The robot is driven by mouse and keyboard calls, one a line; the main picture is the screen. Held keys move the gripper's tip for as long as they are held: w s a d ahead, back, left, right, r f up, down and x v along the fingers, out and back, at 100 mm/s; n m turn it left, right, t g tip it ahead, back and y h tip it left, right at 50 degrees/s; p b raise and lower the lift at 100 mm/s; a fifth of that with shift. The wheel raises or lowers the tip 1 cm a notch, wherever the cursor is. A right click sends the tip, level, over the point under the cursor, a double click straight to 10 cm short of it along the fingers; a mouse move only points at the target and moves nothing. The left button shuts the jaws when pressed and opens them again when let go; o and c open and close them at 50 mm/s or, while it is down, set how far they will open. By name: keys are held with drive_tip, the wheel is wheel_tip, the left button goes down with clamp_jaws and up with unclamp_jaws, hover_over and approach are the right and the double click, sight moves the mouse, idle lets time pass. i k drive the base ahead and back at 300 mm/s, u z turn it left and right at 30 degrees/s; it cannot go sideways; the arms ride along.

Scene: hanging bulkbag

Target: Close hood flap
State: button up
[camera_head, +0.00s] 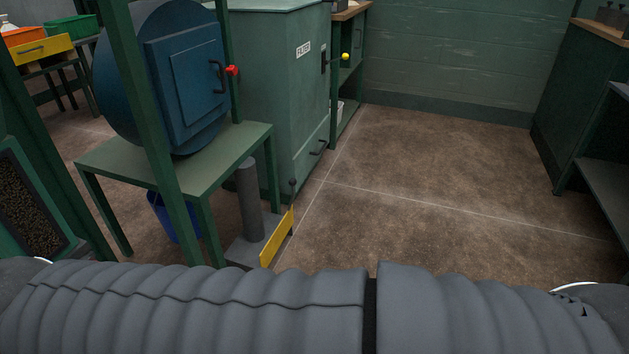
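No part is clearly recognisable as the hood flap. A round blue drum (117,62) stands on a green metal table (235,150) at the left. It has a square blue hatch (196,82) on its front, with a dark handle and a red knob (232,70); the hatch looks shut. A yellow plate (277,240) stands upright on a low grey base beside a grey post (250,200), with a thin dark lever near it. My gripper is not in view.
A green cabinet marked FILTER (285,110) stands behind the drum, with a yellow-knobbed lever (344,57). Green shelving (601,160) stands at the right. A blue bucket (160,214) sits under the table. The brown floor (440,175) in the middle is clear.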

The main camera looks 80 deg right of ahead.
sight(273, 245)
drive_tip(key=z, duration=2.6)
drive_tip(key=k, duration=0.5)
drive_tip(key=z, duration=0.6)
drive_tip(key=i, duration=1.5)
drive_tip(key=u, duration=0.5)
